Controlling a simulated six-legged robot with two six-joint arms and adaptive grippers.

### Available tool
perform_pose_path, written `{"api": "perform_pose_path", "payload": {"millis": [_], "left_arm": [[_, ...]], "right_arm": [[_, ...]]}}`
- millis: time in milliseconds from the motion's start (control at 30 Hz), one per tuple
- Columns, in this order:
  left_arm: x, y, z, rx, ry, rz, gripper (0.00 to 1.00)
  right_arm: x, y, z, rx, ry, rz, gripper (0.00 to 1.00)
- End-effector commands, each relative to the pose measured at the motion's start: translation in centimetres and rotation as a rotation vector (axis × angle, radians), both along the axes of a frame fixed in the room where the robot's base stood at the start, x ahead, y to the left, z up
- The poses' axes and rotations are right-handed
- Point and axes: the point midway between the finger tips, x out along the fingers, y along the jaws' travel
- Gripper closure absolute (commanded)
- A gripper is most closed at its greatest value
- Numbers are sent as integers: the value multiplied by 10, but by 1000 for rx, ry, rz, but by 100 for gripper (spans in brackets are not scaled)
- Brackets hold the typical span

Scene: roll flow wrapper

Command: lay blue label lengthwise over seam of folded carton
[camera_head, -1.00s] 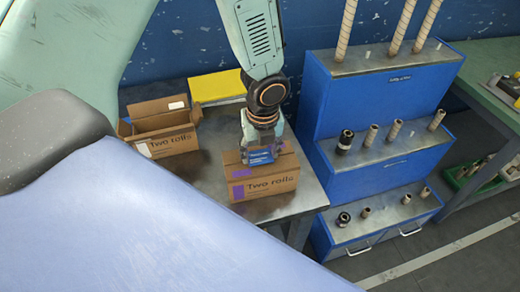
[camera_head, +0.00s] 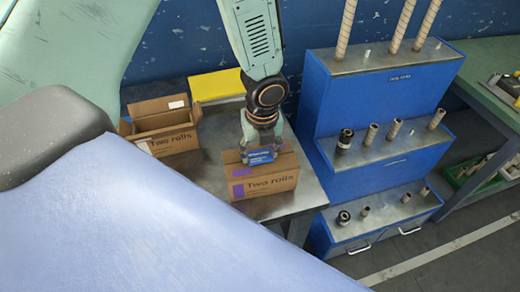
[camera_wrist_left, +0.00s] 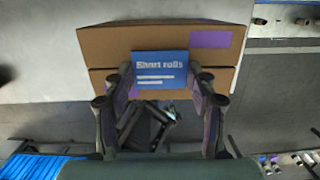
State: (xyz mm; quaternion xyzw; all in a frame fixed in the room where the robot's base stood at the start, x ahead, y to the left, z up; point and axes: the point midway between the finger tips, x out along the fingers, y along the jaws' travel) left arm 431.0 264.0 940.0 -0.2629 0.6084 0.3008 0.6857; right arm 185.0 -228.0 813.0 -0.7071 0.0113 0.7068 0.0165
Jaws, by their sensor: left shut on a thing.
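The folded carton (camera_head: 268,180) is brown, marked "Two rolls", and stands closed on a metal table with purple patches on it. In the left wrist view, the carton's top (camera_wrist_left: 105,45) has a seam running left to right. My left gripper (camera_head: 261,156) is above the carton, shut on the blue label (camera_head: 260,154). In the left wrist view, the label (camera_wrist_left: 160,68) reads "Short rolls" and lies between the fingertips (camera_wrist_left: 160,80), across the seam line, covering part of it. I cannot tell whether it touches the carton. My right gripper is not in view.
An open brown carton (camera_head: 172,140) and a yellow thing (camera_head: 217,84) stand at the table's back left. A blue stepped rack (camera_head: 375,100) with several rolls and cores stands close to the right. Some bare metal tabletop (camera_head: 215,158) shows left of the closed carton.

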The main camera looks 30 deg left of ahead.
Motion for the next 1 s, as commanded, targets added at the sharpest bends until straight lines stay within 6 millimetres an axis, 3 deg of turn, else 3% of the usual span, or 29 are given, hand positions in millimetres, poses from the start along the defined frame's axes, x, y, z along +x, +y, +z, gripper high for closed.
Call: {"api": "perform_pose_path", "payload": {"millis": [233,267,567,1000], "left_arm": [[0,0,-3,0,0,0,54],[0,0,-3,0,-1,0,42],[0,0,-3,0,0,0,16],[0,-1,6,1,-4,1,16]], "right_arm": [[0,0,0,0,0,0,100],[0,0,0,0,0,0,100],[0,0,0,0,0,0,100],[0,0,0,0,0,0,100]]}}
